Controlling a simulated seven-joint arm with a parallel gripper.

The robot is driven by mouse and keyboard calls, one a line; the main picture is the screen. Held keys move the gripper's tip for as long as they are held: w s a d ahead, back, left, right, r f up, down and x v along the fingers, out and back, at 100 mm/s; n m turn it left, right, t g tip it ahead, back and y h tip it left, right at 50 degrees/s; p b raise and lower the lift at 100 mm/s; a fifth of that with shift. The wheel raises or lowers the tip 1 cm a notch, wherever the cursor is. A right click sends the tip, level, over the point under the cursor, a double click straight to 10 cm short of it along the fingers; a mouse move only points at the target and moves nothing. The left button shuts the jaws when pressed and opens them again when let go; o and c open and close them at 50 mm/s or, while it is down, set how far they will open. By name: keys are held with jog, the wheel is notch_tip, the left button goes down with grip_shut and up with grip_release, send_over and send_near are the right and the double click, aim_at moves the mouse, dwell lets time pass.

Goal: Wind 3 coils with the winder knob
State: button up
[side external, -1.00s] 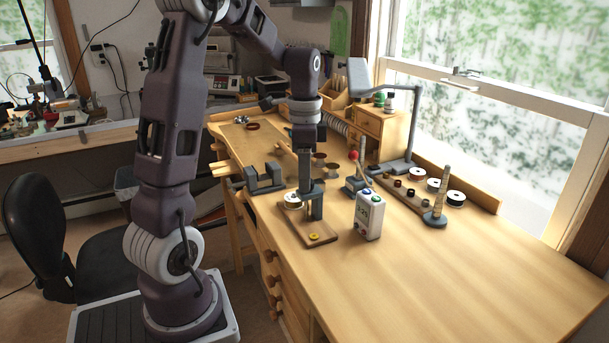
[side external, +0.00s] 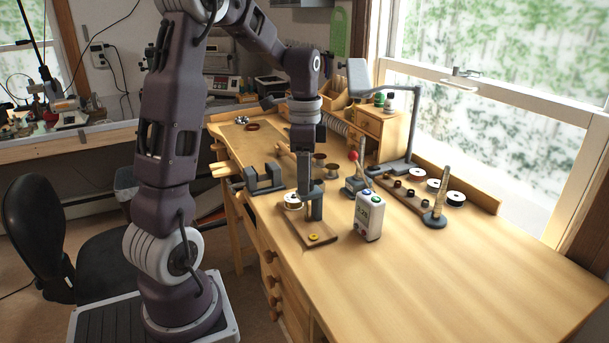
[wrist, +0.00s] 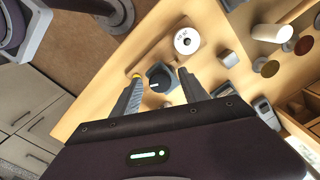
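The winder has a wooden base (side external: 319,233) with a yellow button (side external: 313,237), a grey post (side external: 317,206) and a white spool-like disc (side external: 292,200). The wrist view shows the white disc with a dark hub and small markings (wrist: 187,41). A dark round knob with a white mark (wrist: 160,80) sits below it there. My gripper (wrist: 160,75) is open, one finger on each side of the knob, with small gaps visible. The side view shows my gripper (side external: 304,191) low over the winder; its fingertips are partly hidden by the post and disc.
A grey vise (side external: 264,178) is on the left, and a grey stand (side external: 434,219) on the right. The front right of the table is clear.

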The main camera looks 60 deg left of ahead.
notch_tip(320, 180, up, 7)
jog(key=shift+r, duration=0.1)
dwell(0.3)
